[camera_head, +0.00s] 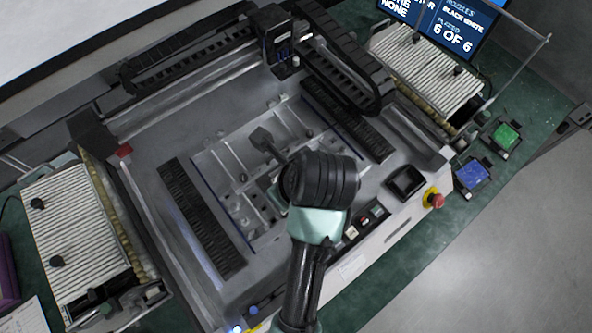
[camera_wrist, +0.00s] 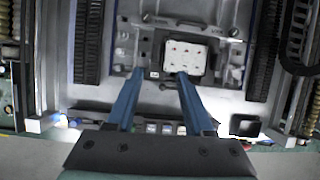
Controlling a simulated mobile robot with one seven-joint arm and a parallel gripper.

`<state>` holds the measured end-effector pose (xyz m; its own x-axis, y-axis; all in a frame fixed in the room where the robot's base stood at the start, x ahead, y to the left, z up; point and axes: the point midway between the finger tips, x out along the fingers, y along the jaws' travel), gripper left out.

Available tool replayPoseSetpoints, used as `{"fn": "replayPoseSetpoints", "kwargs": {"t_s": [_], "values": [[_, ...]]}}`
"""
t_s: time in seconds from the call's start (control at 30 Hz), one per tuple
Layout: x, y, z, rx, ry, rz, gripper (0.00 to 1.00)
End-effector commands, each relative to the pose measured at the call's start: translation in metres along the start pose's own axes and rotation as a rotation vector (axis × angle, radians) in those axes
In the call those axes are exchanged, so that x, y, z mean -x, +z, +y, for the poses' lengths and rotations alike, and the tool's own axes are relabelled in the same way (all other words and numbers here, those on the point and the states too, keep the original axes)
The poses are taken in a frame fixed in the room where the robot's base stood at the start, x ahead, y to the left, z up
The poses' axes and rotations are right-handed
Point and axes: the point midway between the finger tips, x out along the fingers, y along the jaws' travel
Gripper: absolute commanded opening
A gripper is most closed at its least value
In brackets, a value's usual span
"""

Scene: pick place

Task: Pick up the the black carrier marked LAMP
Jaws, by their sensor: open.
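A black carrier (camera_wrist: 156,58) holding a white board with small red marks lies on the grey machine bed in the wrist view. No LAMP marking is readable on it. My gripper (camera_wrist: 160,73) is open, with its two blue fingers reaching toward the carrier's near edge. The left fingertip appears just left of the carrier. The right fingertip overlaps the near edge of the white board in the picture. I cannot tell the height gap or whether they touch. In the head view my arm hides most of the carrier and the fingers.
Dark ribbed strips (camera_head: 200,218) flank the bed. A gantry with a black head (camera_head: 280,42) stands at the back. Ribbed feeder banks (camera_head: 75,228) sit on both sides. A red stop button (camera_head: 434,198) and blue (camera_head: 472,174) and green (camera_head: 505,136) items lie right.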

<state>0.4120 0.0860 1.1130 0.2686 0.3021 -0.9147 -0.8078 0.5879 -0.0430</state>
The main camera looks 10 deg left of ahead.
Motion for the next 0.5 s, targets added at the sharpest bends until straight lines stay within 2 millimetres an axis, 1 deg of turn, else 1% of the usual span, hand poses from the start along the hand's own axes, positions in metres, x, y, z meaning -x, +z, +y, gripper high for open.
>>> {"fn": "replayPoseSetpoints", "kwargs": {"t_s": [0.03,0.17,0.4,0.5], "values": [[-0.003,-0.004,0.004,-0.026,0.017,0.014,0.53],[-0.018,-0.007,0.009,-0.051,0.034,0.028,0.53],[-0.062,-0.008,0.009,-0.049,0.031,0.027,0.53],[-0.073,-0.008,0.009,-0.049,0.029,0.025,0.53]]}}
